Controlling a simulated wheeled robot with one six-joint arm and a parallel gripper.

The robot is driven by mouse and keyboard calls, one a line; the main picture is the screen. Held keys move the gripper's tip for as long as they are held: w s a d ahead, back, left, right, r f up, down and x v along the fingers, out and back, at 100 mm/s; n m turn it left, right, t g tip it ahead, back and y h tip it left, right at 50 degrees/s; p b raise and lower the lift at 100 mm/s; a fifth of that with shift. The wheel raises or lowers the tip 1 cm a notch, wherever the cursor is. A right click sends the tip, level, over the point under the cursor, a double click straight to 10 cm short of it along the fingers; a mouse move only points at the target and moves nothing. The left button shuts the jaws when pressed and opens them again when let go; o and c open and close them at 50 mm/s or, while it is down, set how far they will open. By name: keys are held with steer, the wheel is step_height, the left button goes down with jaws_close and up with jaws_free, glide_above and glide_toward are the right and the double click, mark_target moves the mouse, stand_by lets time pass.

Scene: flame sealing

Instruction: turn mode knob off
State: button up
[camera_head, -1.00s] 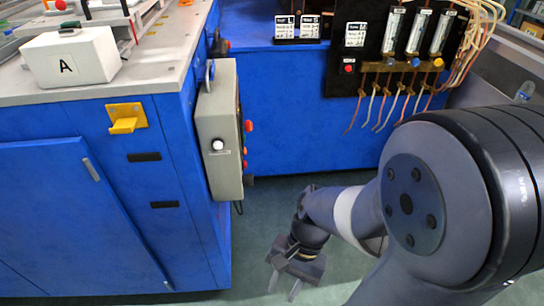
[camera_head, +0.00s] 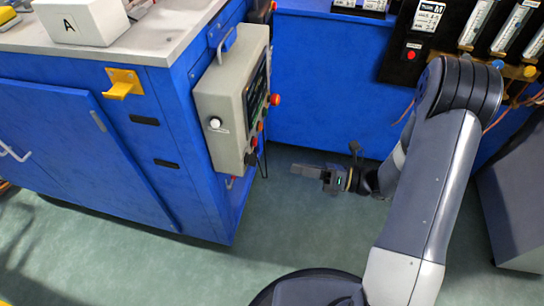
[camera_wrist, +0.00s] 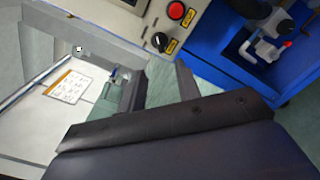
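The grey control box (camera_head: 222,100) hangs on the side of the blue cabinet in the head view. Its panel faces right, toward my arm, and carries red buttons and a dark knob (camera_head: 251,158) low down. In the wrist view a black knob (camera_wrist: 160,41) with a yellow label sits below a red button (camera_wrist: 176,10). I cannot read the label or the knob's setting. My gripper (camera_head: 296,170) is right of the box, apart from it, with its fingers pointing left. In the wrist view its two fingers (camera_wrist: 160,82) are apart with nothing between them.
The blue cabinet (camera_head: 90,150) has a yellow hook (camera_head: 123,83) on its front. A white box marked A (camera_head: 82,20) stands on top. A black flowmeter panel (camera_head: 425,50) with tubes is at the upper right. Green floor is free below my gripper.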

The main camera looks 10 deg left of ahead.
mark_target(252, 160)
steer(key=a+b, duration=0.1)
steer(key=a, duration=0.9)
steer(key=shift+w+a+b, duration=0.3)
steer(key=shift+w+b, duration=0.05)
steer(key=shift+b, duration=0.05)
steer(key=shift+c, duration=0.3)
jaws_close()
